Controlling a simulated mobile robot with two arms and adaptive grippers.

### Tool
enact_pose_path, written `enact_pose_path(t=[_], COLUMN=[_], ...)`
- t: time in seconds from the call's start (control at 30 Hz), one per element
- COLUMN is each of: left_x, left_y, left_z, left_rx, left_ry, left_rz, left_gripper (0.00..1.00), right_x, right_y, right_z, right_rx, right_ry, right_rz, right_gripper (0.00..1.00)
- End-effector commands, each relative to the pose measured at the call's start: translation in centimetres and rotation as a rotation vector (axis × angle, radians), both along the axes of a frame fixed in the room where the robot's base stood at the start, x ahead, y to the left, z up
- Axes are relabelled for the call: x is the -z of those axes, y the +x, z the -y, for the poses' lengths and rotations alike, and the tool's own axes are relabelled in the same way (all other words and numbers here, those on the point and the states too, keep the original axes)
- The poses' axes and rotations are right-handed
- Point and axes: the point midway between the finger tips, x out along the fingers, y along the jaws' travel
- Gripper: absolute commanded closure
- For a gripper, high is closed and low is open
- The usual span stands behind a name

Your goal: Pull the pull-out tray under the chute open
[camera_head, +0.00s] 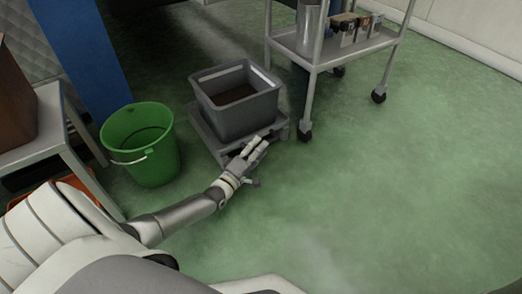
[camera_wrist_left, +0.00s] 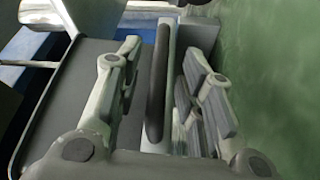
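The pull-out tray (camera_head: 210,138) is a low grey platform on the floor, with a grey bin (camera_head: 240,114) on it that has dark material inside. My left gripper (camera_head: 256,149) is at the tray's front edge, low near the floor. In the left wrist view, a bar-like handle with a dark grip (camera_wrist_left: 158,85) runs between the two fingers of my left gripper (camera_wrist_left: 160,95). The fingers are apart, with narrow gaps showing on either side of the handle. The chute cannot be clearly made out. My right gripper is in neither view.
A green bucket (camera_head: 143,150) stands left of the tray, close to my left arm. A wheeled metal cart (camera_head: 325,55) stands to the right. A blue post (camera_head: 80,50) and a grey table (camera_head: 45,125) are at left. The green floor in front and right is clear.

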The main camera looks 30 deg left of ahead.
Motion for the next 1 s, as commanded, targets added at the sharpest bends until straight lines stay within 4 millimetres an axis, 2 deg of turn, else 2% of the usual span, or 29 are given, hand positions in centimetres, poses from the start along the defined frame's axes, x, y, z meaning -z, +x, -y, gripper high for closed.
enact_pose_path(t=[0.03, 0.2, 0.53, 0.8, 1.0], left_x=[0.3, 0.0, -0.2, -0.1, -0.1], left_y=[0.7, 1.9, 2.1, 2.1, 2.1], left_z=[0.0, 0.0, 0.0, 0.0, 0.0], left_rx=[-0.001, 0.0, 0.0, 0.0, 0.0], left_ry=[0.0, 0.0, 0.0, 0.0, 0.0], left_rz=[0.001, -0.001, -0.002, -0.002, -0.002], left_gripper=[0.65, 0.65, 0.65, 0.98, 1.0], right_x=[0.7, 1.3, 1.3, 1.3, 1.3], right_y=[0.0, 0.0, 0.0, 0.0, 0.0], right_z=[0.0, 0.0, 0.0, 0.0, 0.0], right_rx=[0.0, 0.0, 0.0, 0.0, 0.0], right_ry=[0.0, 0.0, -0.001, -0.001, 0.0], right_rz=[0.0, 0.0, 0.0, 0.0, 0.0], right_gripper=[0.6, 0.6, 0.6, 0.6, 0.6])
